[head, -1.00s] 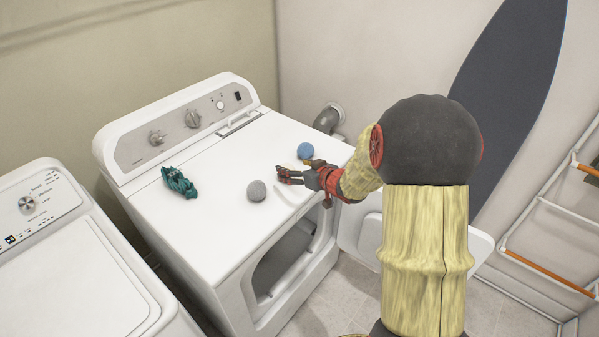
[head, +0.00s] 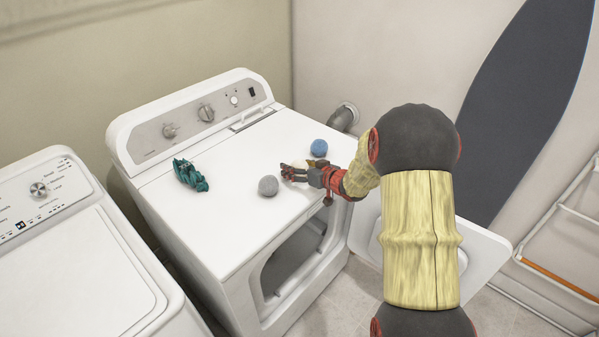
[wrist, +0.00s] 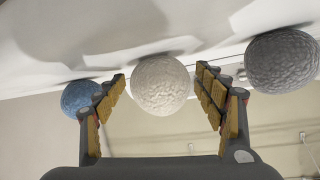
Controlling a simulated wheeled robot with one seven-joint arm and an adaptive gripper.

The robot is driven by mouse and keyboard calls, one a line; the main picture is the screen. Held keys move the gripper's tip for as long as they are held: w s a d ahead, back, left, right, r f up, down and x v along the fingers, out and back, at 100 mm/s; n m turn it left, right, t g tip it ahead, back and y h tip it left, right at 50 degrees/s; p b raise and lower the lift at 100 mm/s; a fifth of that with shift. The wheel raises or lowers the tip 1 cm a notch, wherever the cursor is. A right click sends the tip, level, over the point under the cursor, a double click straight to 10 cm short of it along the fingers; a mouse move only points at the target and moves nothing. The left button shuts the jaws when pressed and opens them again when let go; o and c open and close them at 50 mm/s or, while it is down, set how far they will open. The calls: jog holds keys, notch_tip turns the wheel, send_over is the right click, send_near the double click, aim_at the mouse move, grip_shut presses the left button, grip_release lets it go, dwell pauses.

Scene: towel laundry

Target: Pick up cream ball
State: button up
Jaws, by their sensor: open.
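The cream ball (wrist: 161,85) is between the two fingers of my gripper (wrist: 160,80) in the wrist view, with visible gaps on both sides. The fingers are open and do not appear to touch it. In the head view, my gripper (head: 288,172) is low over the front right part of the white dryer top (head: 235,165), and its fingers hide most of the cream ball.
A grey ball (head: 268,186) lies just left of my gripper; a blue ball (head: 318,148) lies behind it to the right. A crumpled teal cloth (head: 190,174) lies farther left. The dryer's front edge is close. A second white machine (head: 75,260) stands left.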

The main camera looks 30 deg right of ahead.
jog(key=c, duration=1.1)
jog(key=shift+c, duration=0.5)
jog(key=shift+r, duration=0.1)
